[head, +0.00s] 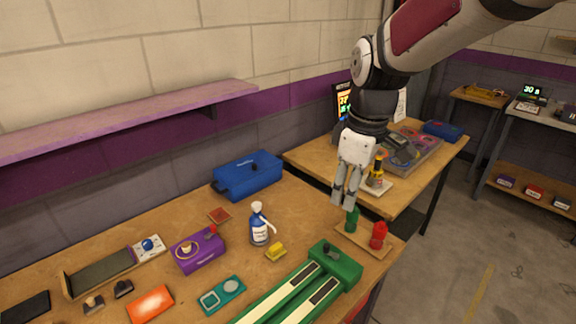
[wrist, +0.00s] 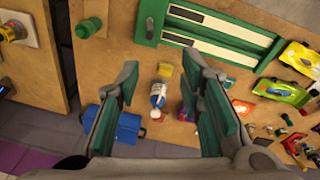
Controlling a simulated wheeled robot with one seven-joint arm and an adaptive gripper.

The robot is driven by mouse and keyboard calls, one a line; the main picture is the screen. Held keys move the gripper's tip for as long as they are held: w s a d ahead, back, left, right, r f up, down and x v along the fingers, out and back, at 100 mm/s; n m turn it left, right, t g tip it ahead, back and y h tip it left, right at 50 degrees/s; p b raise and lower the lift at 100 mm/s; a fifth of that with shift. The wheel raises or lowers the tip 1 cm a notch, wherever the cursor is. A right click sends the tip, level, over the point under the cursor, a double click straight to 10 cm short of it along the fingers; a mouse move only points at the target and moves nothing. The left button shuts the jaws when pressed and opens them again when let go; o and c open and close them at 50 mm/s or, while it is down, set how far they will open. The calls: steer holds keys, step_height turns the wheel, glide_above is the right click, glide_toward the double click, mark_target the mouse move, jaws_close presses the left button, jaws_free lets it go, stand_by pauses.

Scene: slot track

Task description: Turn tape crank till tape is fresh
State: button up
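A purple box (head: 197,252) with a yellow ring on top and a small red knob (head: 211,230) at its right end stands on the wooden workbench in the head view. It looks like the tape unit with its crank, but the tape's state is too small to tell. My gripper (head: 343,200) hangs above the bench's far right end, well to the right of the purple box and apart from it. In the wrist view my gripper (wrist: 160,95) is open, with nothing between its green-padded fingers.
A spray bottle (head: 260,225), a yellow block (head: 276,252) and a blue toolbox (head: 247,174) stand between the purple box and my gripper. A green two-lane track piece (head: 336,264) lies in front. Green (head: 352,220) and red (head: 378,236) pieces stand on a small board below my gripper.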

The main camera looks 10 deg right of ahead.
mark_target(326, 245)
steer(key=w+f+n, duration=0.1)
steer(key=w+f, duration=0.1)
steer(key=f, duration=0.5)
steer(key=w+f+n+g, duration=0.1)
steer(key=w+f, duration=0.1)
steer(key=f, duration=0.6)
steer(key=w+a+f+n, duration=0.1)
steer(key=w+f+n, duration=0.1)
steer(key=f, duration=0.5)
steer(key=shift+w+f+g, duration=0.25)
steer(key=shift+g, duration=0.05)
steer(key=shift+c, duration=0.5)
jaws_close()
